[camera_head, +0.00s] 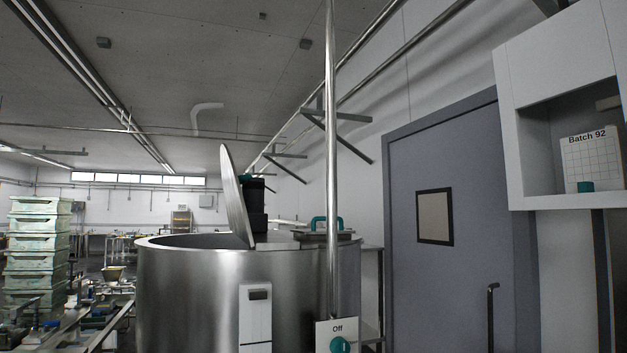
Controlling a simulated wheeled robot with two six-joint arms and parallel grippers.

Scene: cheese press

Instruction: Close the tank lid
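A large round steel tank (190,300) stands in the middle of the view. Its lid (234,197) is a steel plate raised nearly upright, tilted a little to the left, so the left part of the tank top is open. A black block (253,205) with a teal part on top stands right behind the lid. A teal handle (326,221) sits on the right part of the tank top. The inside of the tank is mostly hidden. Neither of my grippers shows in this view.
A vertical steel pipe (332,120) rises in front of the tank, above an "Off" panel with a teal knob (340,345). A grey door (462,190) and a wall cabinet (508,110) are on the right. Stacked green crates (38,242) stand on the left.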

